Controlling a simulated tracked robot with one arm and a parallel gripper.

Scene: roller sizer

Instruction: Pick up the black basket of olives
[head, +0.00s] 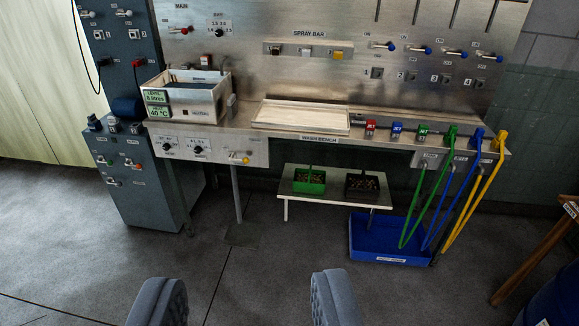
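A black basket (362,193) holding small olives, hard to make out singly, stands upright on a low white table under the wash bench. A green basket (309,187) with similar contents stands to its left on the same table. My gripper (246,300) shows at the bottom of the view as two grey padded fingers set wide apart. It is open with only floor between the fingers. It is well short of the low table and to the left of the black basket.
The low white table (297,212) sits beneath the wash bench (320,139). A blue tray (385,255) with green, blue and yellow hoses stands at its right. A wooden stand (538,245) is at far right. The grey floor (240,265) ahead is clear.

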